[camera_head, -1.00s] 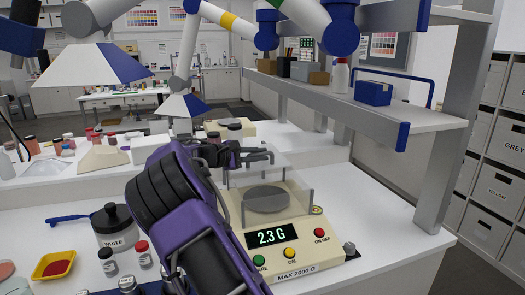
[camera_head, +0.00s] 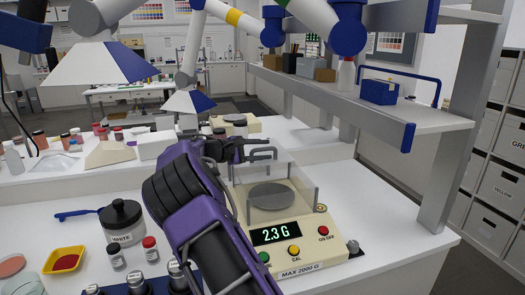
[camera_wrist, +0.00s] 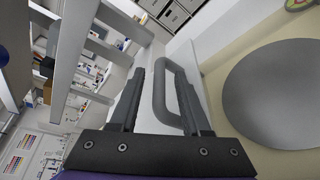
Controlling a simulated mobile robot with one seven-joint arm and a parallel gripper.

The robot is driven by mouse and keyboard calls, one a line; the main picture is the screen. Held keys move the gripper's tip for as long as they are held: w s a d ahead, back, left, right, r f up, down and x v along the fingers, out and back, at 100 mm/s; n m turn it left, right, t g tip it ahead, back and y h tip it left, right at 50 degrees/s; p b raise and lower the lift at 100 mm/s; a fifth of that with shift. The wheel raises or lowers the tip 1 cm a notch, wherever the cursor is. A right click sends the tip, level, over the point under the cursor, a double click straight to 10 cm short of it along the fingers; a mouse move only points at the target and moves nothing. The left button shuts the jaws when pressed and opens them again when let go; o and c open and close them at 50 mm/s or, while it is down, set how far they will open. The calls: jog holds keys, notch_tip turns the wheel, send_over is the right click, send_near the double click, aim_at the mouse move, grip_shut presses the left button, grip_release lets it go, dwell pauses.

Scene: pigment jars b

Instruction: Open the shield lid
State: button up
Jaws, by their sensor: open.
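The clear shield (camera_head: 304,184) stands around the grey round pan (camera_head: 270,195) of the cream scale (camera_head: 318,246), whose display reads 2.3 G. Its transparent lid looks flat on top, though its edges are hard to make out. My gripper (camera_head: 262,147) is at the shield's upper back left in the head view. In the wrist view my gripper (camera_wrist: 160,90) is open, and a grey loop handle (camera_wrist: 158,92) shows at its fingers. One bar of the handle lies between the fingers; the other is partly hidden by the right finger. Contact cannot be told. The pan (camera_wrist: 280,95) also shows there.
A white jar with a black lid (camera_head: 122,219), small bottles (camera_head: 150,248) and a yellow tray (camera_head: 64,260) stand left of my arm. A shelf (camera_head: 370,98) overhangs the bench at the right.

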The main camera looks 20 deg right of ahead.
jog(key=v, duration=1.7)
jog(key=shift+a, duration=0.15)
jog(key=shift+r, duration=0.15)
jog(key=shift+s+r, duration=0.1)
jog(key=shift+s, duration=0.05)
